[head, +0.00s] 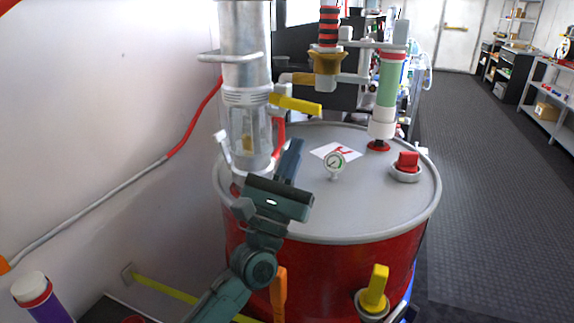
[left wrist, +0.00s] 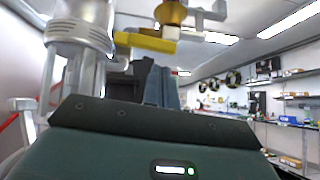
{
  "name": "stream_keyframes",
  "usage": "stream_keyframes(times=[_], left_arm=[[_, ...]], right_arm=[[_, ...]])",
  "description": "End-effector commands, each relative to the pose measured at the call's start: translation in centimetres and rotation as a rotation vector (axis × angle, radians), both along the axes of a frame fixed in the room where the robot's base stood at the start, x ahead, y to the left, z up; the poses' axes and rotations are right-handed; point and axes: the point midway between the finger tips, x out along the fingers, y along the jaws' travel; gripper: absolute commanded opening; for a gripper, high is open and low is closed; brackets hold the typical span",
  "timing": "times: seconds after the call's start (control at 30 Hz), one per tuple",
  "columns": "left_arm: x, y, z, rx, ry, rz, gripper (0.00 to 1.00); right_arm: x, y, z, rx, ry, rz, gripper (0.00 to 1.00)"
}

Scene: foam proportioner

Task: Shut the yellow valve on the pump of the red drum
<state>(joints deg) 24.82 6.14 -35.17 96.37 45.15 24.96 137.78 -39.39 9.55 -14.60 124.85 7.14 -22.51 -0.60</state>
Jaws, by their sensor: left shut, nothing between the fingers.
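The red drum (head: 330,270) with a grey lid stands in the centre of the head view. The pump (head: 245,100), a pale metal cylinder with a clear lower section, rises at the lid's left side. A yellow valve handle (head: 296,104) sticks out to the right from the pump, roughly level. It also shows in the left wrist view (left wrist: 145,42), above and beyond the fingers. My left gripper (head: 292,150) is below the handle, beside the clear section, fingers pointing up, shut and empty. The fingers (left wrist: 158,85) appear apart from the handle. My right gripper is not in view.
The lid carries a gauge (head: 334,163), a red-topped cap (head: 407,165) and a green tube (head: 387,85). A second yellow handle (head: 375,288) sits low at the drum's front. A wall with a hose is at left; the floor (head: 480,180) at right is clear.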

Motion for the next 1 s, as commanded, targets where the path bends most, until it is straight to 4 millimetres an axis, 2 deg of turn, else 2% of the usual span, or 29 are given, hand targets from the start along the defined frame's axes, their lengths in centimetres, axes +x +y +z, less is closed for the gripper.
stream_keyframes(times=[0.03, 0.1, 0.3, 0.7, 1.0], left_arm=[[0.6, -0.3, 1.0, -0.001, -0.002, 0.001, 0.00], [1.3, -0.6, 1.7, -0.002, -0.001, 0.001, 0.00], [2.5, -1.1, 2.8, -0.001, 0.000, 0.001, 0.00], [2.7, -1.2, 2.9, -0.003, 0.002, 0.001, 0.00], [2.4, -1.7, 4.4, -0.134, 0.039, 0.000, 0.00]], right_arm=[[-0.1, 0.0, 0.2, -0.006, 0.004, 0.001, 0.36], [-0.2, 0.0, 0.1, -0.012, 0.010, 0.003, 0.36], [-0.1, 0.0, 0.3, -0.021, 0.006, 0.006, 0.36], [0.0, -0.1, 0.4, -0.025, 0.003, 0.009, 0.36], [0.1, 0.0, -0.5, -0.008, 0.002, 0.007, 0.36]])
